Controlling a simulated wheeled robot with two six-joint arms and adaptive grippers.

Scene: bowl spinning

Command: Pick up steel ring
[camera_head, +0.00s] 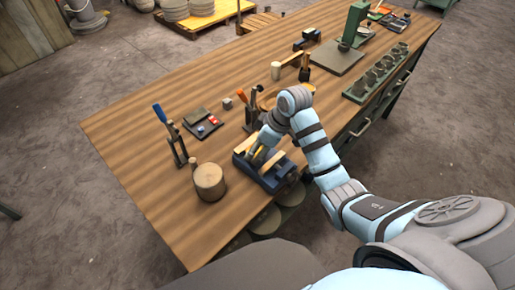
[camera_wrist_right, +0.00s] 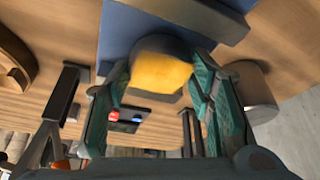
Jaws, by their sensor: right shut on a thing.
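My right gripper (camera_head: 261,150) is at the dark blue vise (camera_head: 275,178) near the table's front edge. In the right wrist view its teal fingers (camera_wrist_right: 160,90) are on both sides of a rounded grey piece with a yellow face (camera_wrist_right: 163,72), and it is shut on that piece. I cannot tell whether this piece is the steel ring; no other steel ring can be made out. A flat blue surface (camera_wrist_right: 150,30) lies just beyond the piece. My left gripper is not in view.
A wooden cylinder (camera_head: 209,182) and a blue-handled tool in a stand (camera_head: 172,135) are left of the vise. A dark tray (camera_head: 203,124) with small red and blue items lies behind. Other tools stand close behind my arm. The left end of the wooden table (camera_head: 125,130) is clear.

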